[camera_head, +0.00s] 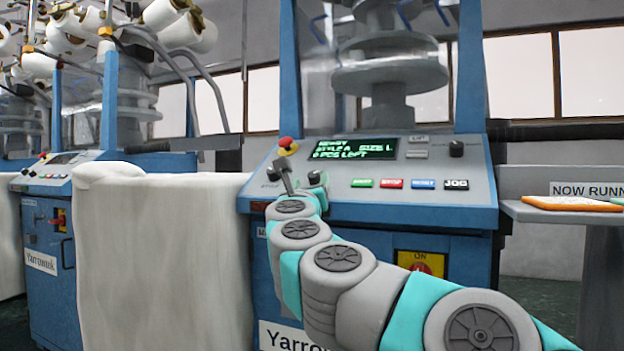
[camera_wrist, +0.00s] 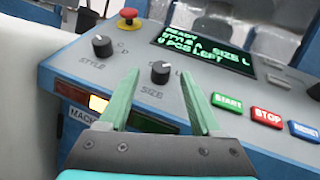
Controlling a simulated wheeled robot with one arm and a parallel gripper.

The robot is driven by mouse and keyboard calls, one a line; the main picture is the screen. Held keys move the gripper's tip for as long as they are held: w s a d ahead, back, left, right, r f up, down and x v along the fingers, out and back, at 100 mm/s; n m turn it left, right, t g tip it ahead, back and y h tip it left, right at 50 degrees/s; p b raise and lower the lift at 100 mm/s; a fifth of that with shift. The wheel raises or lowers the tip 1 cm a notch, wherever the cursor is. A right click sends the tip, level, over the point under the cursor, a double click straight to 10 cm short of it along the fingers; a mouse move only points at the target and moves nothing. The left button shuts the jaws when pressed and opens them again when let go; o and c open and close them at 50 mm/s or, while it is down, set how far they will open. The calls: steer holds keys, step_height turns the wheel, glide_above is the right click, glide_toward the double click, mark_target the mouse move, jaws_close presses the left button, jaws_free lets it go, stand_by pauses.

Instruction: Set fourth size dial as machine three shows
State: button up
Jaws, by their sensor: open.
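In the wrist view, the size dial (camera_wrist: 161,72) is a small dark knob marked SIZE on a grey panel. My gripper (camera_wrist: 160,75) is open, its two green fingers pointing at the panel on either side of this dial as seen here; no contact is clear. The display (camera_wrist: 205,47) reads READY, STYLE A, SIZE L and a PCS LEFT line. It also shows in the head view (camera_head: 355,148). The style dial (camera_wrist: 103,45) is to the left. The machine's number is hidden behind my gripper. Another machine (camera_head: 55,165) stands at left, its screen unreadable.
A red emergency button (camera_wrist: 128,17) sits above the style dial. START (camera_wrist: 227,102), STOP and RESET buttons lie right of my fingers. A white fabric-like bulk (camera_head: 165,255) stands left of the machine. A side table with an orange-edged tablet (camera_head: 570,203) is at right.

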steer(key=shift+v, duration=1.4)
steer(key=shift+r, duration=0.1)
